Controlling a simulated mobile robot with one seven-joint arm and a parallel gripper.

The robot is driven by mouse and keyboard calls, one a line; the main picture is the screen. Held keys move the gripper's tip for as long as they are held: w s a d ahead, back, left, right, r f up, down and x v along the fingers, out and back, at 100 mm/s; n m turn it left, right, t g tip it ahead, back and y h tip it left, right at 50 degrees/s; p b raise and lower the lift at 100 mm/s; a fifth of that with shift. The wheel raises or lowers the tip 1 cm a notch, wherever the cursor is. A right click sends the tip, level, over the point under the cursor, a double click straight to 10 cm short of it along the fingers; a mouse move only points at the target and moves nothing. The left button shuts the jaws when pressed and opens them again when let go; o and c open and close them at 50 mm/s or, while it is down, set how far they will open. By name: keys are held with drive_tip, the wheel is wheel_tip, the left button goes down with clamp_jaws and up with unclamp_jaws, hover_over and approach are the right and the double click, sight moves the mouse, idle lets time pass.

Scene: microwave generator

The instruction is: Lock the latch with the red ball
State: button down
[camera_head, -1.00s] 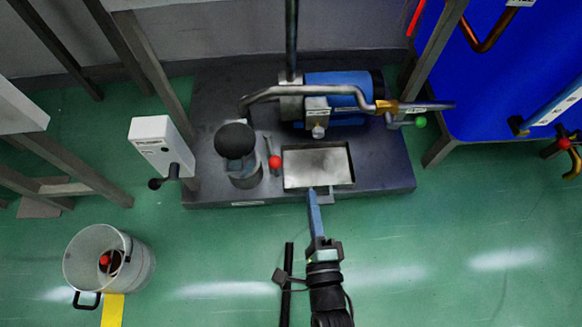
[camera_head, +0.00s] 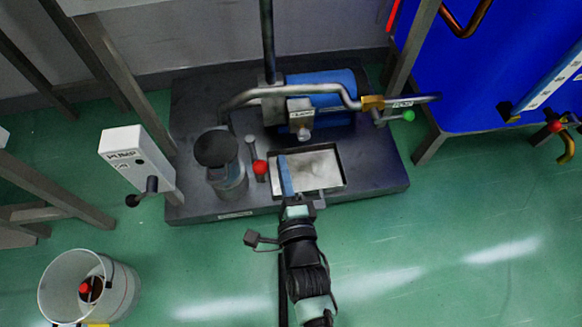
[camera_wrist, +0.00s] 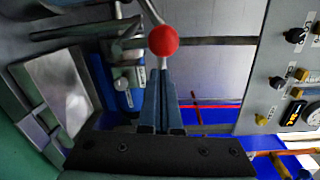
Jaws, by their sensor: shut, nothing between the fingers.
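The red ball (camera_head: 260,167) is the knob of a short lever that stands on the dark machine base, between a dark-topped cylinder and a metal tray. In the wrist view the red ball (camera_wrist: 163,40) sits on a thin metal rod just beyond my fingertips. My gripper (camera_head: 284,160) is over the left part of the tray, a little right of the ball. Its blue fingers (camera_wrist: 161,74) are together and hold nothing. A small gap seems to separate them from the ball, but I cannot tell whether they touch the rod behind it.
The metal tray (camera_head: 328,166) lies beneath my gripper. The cylinder (camera_head: 228,178) stands left of the ball, and a bent pipe (camera_head: 300,90) and blue motor (camera_head: 322,82) lie behind. A white pump box (camera_head: 135,152) stands left. A bucket (camera_head: 117,298) is on the otherwise open green floor.

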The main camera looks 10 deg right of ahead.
drive_tip(key=shift+s+a+r, duration=0.2)
drive_tip(key=shift+s+a, duration=0.1)
drive_tip(key=shift+a, duration=0.45)
